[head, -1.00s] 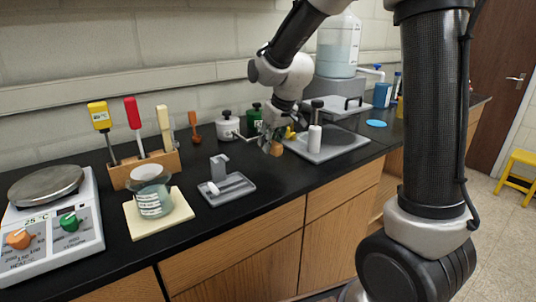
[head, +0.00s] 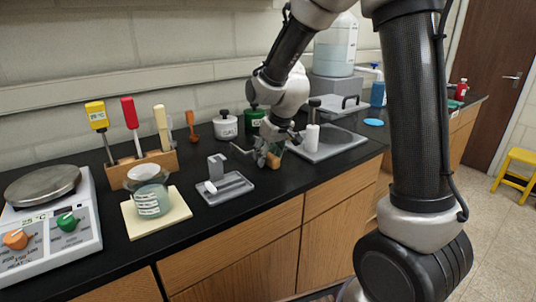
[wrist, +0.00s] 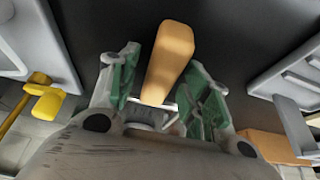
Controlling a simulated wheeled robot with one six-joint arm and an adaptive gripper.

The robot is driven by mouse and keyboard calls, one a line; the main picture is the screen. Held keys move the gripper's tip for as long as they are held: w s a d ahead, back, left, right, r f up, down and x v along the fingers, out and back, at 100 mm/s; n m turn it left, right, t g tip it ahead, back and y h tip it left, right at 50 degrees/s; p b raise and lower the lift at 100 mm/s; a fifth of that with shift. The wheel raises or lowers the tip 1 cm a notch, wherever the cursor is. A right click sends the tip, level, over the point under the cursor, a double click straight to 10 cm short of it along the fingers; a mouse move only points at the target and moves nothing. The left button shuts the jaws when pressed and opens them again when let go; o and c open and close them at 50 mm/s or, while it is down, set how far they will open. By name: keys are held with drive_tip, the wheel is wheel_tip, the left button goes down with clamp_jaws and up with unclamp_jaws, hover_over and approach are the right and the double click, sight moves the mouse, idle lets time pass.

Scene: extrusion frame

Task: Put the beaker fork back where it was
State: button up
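The wooden handle of what looks like the beaker fork (head: 274,159) is in my gripper (head: 266,154), low over the black bench at the middle. In the wrist view the tan handle (wrist: 168,60) lies between the green-padded fingers of my gripper (wrist: 165,85) and points away past their tips. The fingers appear closed around its near end. A thin grey metal piece (head: 240,149) sticks out left of my gripper in the head view; it may be the fork's metal end, but I cannot tell. The rest of the fork is hidden by the gripper.
A small grey tray with an upright post (head: 232,193) lies left of my gripper. Farther left are a glass beaker (head: 150,195) on a pale pad and a wooden rack (head: 166,161). A large grey tray (head: 345,144) is at right. Pots (head: 226,126) stand behind.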

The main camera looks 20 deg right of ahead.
drive_tip(key=v, duration=1.2)
drive_tip(key=s+d+m, duration=0.1)
drive_tip(key=s+d, duration=0.2)
drive_tip(key=s, duration=0.5)
drive_tip(key=s+d+r+m+h, duration=0.1)
drive_tip(key=s+d, duration=0.3)
drive_tip(key=s, duration=0.4)
drive_tip(key=s+d+r+m, duration=0.1)
drive_tip(key=s+d, duration=0.3)
drive_tip(key=s, duration=0.5)
drive_tip(key=shift+r+m, duration=0.2)
drive_tip(key=shift+m, duration=0.1)
drive_tip(key=shift+o, duration=0.3)
drive_tip(key=shift+d, duration=0.1)
